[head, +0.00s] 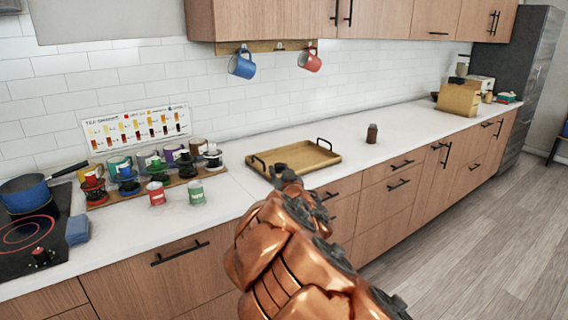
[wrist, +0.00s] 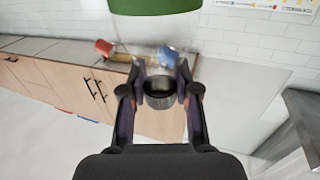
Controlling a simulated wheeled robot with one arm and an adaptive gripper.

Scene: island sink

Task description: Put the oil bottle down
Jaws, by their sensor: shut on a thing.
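In the wrist view my gripper (wrist: 160,92) has its two fingers closed around a dark, round neck or cap. Clear glass and a wide green part (wrist: 155,7) extend from it toward the top of the picture; this looks like the oil bottle. Its far end is cut off by the frame. In the head view my copper arm reaches over the counter's front edge, and I cannot make out the held bottle there.
The white counter (head: 330,122) carries a wooden tray (head: 318,155) with black handles and a small brown jar (head: 372,133). Left are a cup rack (head: 140,192), red (head: 156,193) and green (head: 196,193) cans and a blue pan (head: 27,193).

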